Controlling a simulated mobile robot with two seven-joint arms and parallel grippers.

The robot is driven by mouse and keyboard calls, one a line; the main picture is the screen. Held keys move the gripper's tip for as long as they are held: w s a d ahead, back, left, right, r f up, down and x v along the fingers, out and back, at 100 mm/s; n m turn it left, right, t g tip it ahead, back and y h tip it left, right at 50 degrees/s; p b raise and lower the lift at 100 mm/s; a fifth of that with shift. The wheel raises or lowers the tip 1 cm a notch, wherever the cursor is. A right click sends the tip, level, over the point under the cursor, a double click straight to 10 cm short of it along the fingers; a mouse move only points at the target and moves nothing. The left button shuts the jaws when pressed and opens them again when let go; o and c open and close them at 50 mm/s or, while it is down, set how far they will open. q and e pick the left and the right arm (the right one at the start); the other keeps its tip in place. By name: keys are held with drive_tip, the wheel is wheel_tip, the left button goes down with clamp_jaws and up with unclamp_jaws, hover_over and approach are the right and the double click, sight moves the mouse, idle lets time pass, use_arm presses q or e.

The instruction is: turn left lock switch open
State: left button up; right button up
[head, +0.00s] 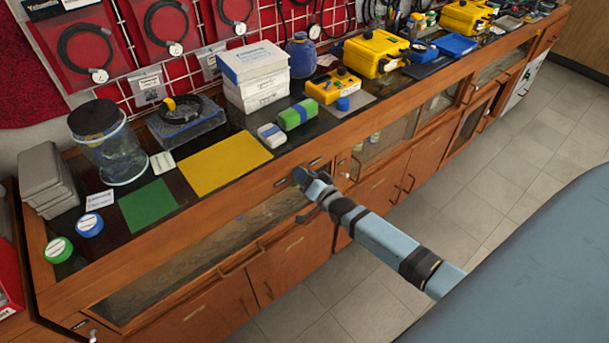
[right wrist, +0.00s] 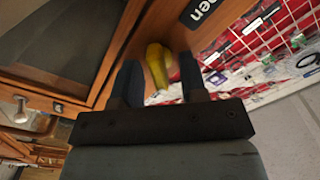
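The yellow lock switch lever (right wrist: 156,65) shows in the right wrist view on the wooden cabinet front, beside a black label (right wrist: 203,10) whose visible letters read "pen". My right gripper (right wrist: 160,80) has its two fingers apart, one on each side of the lever. A gap shows between the lever and the right finger; I cannot tell whether the left finger touches it. In the head view my right gripper (head: 301,176) is at the wooden front edge of the bench and hides the lever. My left gripper is not in view.
The bench top (head: 95,255) carries a green mat (head: 148,206), a yellow mat (head: 225,163), a glass jar (head: 120,155), white boxes (head: 252,65) and yellow devices (head: 375,53). Glass doors and drawers line the front. The tiled floor (head: 500,190) is clear.

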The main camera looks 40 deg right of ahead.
clamp_jaws()
drive_tip(key=shift+n, duration=0.3)
drive_tip(key=n+p, duration=0.1)
drive_tip(key=n, duration=0.2)
drive_tip(key=shift+a+r+n+p, duration=0.1)
drive_tip(key=shift+n+p, duration=0.2)
drive_tip(key=n, duration=0.3)
drive_tip(key=shift+a+n+p, duration=0.1)
drive_tip(key=shift+n+p, duration=0.25)
drive_tip(key=shift+n, duration=0.05)
drive_tip(key=n, duration=0.4)
drive_tip(key=shift+a, duration=0.1)
drive_tip(key=n, duration=0.5)
drive_tip(key=shift+s+a+n, duration=0.1)
drive_tip(key=shift+n, duration=0.3)
